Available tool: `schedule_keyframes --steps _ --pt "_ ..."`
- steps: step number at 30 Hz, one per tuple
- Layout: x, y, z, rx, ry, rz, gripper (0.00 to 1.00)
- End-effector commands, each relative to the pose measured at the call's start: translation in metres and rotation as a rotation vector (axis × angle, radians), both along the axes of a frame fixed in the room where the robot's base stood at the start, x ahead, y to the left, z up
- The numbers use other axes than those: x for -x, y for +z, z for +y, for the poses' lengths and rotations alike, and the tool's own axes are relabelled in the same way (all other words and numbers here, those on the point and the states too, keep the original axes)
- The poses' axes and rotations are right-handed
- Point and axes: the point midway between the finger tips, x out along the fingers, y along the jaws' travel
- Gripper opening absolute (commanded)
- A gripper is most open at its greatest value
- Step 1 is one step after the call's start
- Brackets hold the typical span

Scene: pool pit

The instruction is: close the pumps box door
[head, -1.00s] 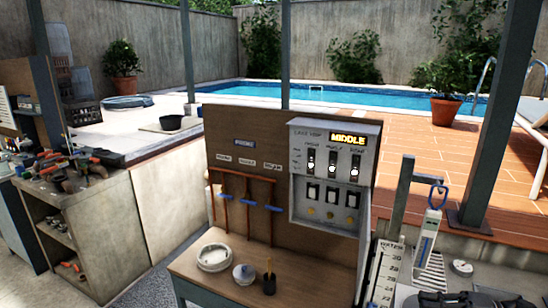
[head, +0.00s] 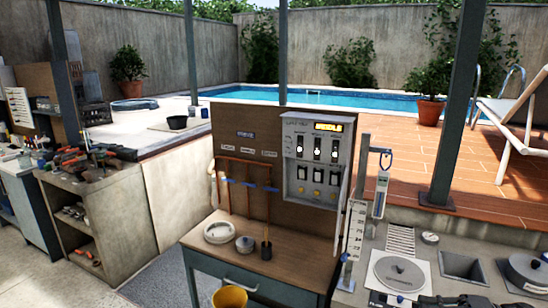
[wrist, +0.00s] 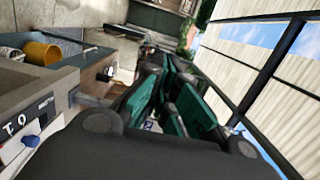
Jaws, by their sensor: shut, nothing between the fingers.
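The pumps box (head: 311,150) is a pale grey control box with a lit yellow display, switches and buttons. It is mounted on the right side of a brown upright board (head: 262,190) in the head view, and its front is uncovered. A narrow pale strip at its right edge may be the door seen edge-on; I cannot tell surely. My gripper (wrist: 172,98) shows only in the wrist view, dark with green finger pads. It is shut and empty, apart from the box, which I cannot make out in that view.
A wooden bench (head: 205,238) with dishes stands below the board, and a yellow bucket (head: 230,297) is in front. A scale post (head: 355,205) and a grey counter (head: 440,262) are on the right. A tool shelf (head: 88,190) is on the left. The wrist view also shows the yellow bucket (wrist: 41,52).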

Motion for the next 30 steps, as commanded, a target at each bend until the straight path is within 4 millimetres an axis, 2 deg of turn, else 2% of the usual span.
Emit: schedule_keyframes --steps 11,16,23,30 --pt "-0.01 -0.022 0.028 0.074 0.015 0.075 0.0" --pt "-0.014 -0.039 0.047 0.128 0.023 0.126 0.0" --pt "-0.016 -0.08 0.084 0.245 0.037 0.228 0.0" --pt "-0.008 -0.127 0.121 0.378 0.053 0.324 0.0"
